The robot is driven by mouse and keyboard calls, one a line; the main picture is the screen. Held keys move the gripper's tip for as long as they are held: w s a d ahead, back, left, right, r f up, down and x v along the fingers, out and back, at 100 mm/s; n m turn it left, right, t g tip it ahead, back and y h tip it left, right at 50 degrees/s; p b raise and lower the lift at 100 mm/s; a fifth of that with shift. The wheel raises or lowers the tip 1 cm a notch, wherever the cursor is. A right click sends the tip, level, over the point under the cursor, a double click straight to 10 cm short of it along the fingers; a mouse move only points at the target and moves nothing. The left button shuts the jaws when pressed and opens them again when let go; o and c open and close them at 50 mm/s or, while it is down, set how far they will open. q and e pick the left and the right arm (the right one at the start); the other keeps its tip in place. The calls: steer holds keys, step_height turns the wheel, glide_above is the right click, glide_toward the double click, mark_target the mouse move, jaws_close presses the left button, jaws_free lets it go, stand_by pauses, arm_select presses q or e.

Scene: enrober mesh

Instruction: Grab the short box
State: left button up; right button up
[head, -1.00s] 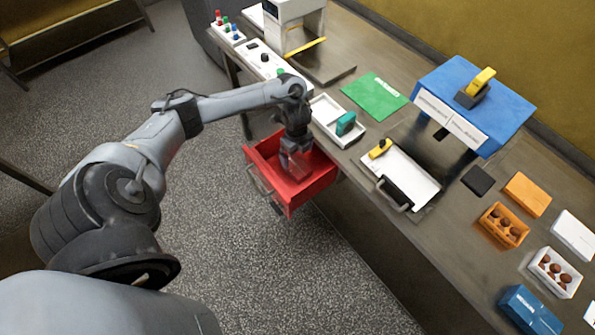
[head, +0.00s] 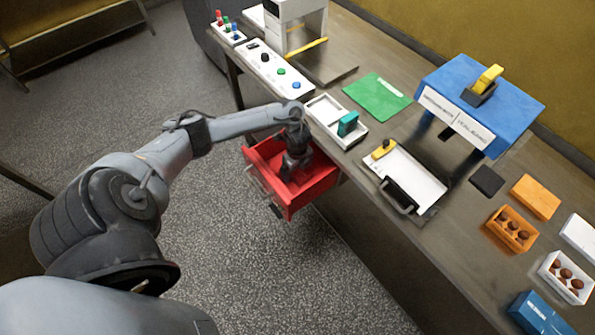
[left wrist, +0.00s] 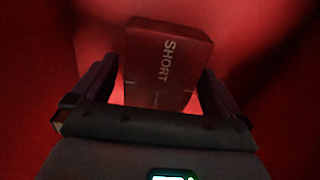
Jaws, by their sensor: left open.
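The short box (left wrist: 168,62) shows in the left wrist view, a dark reddish block with "SHORT" printed on it, inside the red drawer (head: 322,187). My left gripper (head: 288,178) reaches down into the open drawer in the head view. In the left wrist view the left gripper (left wrist: 158,92) is open, with one finger on each side of the box's lower part. I cannot tell whether the fingers touch it. In the head view the box is hidden by the gripper and drawer. My right gripper is not in view.
The drawer's walls stand close around the left gripper. Above it on the bench are a white tray with a teal item (head: 348,124), a white tray with a black handle (head: 398,196), a green sheet (head: 376,94) and a button panel (head: 280,70). The floor left of the drawer is clear.

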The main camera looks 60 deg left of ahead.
arm_select(q)
steer(key=c, duration=1.1)
steer(key=shift+r, duration=0.15)
